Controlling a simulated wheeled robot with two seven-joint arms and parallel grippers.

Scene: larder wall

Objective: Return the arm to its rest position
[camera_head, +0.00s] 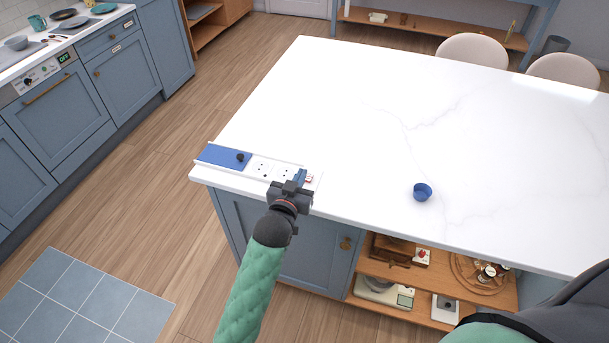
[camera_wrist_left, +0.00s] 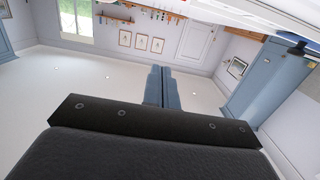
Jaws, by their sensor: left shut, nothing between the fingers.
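My left gripper (camera_head: 301,179) is at the near left edge of the white island, close to the socket strip. Its arm comes up from the bottom of the head view in a green quilted sleeve. In the left wrist view its two blue fingers (camera_wrist_left: 161,88) are together with nothing between them. The fingertips partly cover the right end of the strip in the head view. I cannot tell whether they touch it. My right gripper is not in view.
The white island top (camera_head: 350,110) is mostly clear. A blue cup (camera_head: 422,192) stands on it to the right. The socket strip (camera_head: 262,169) has a blue panel with a small black knob (camera_head: 240,157). Open shelves (camera_head: 440,272) hold kitchen items below. Two chairs (camera_head: 472,49) stand behind.

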